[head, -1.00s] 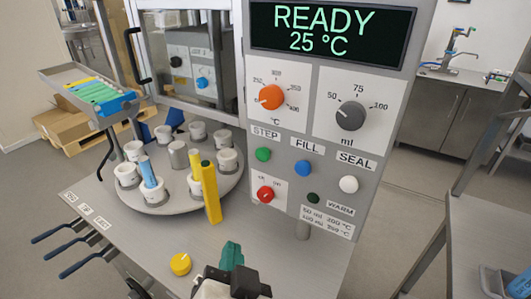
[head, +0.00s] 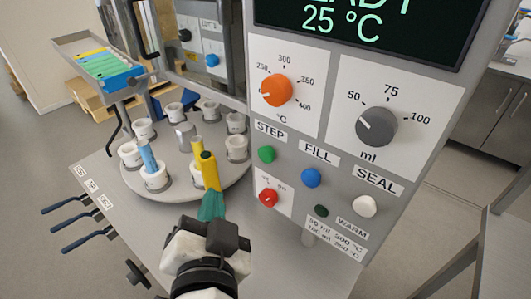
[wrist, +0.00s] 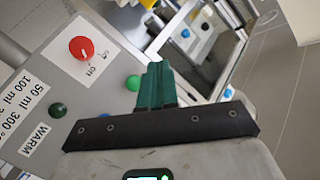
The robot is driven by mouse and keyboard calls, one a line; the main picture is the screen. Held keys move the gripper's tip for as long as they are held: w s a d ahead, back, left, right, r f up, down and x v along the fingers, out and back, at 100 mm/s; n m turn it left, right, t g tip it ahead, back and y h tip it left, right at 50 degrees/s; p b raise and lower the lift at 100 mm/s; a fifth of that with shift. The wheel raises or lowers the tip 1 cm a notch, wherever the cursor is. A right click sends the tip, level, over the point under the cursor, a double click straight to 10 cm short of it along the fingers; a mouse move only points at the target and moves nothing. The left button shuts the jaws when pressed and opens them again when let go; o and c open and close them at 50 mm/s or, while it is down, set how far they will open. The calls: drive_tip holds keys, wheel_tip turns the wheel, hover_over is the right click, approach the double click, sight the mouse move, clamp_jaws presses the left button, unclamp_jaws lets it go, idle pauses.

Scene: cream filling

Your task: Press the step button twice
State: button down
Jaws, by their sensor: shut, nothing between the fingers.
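The green step button (head: 266,154) sits on the grey control panel under the STEP label, left of the blue fill button (head: 311,177). In the wrist view the step button (wrist: 133,82) shows just behind my gripper's fingertips. My gripper (head: 211,205) has green fingers, which are shut and empty. In the head view it is below and left of the step button, in front of the yellow tube, and appears apart from the panel. In the wrist view the fingers (wrist: 154,85) partly cover the panel beyond.
A red knob (head: 268,198) and a dark green button (head: 321,211) lie low on the panel, with a white seal button (head: 364,206) to the right. A turntable (head: 205,195) with white cups and tubes stands close to the left of the panel.

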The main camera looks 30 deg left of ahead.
drive_tip(key=w, duration=0.8)
drive_tip(key=shift+w+d+p, duration=0.35)
drive_tip(key=shift+w, duration=0.15)
idle(1.8)
drive_tip(key=shift+w, duration=0.25)
drive_tip(key=shift+w+d, duration=0.1)
drive_tip(key=shift+w, duration=0.45)
idle(0.8)
drive_tip(key=shift+s, duration=0.95)
drive_tip(key=s, duration=0.5)
drive_tip(key=shift+a, duration=0.25)
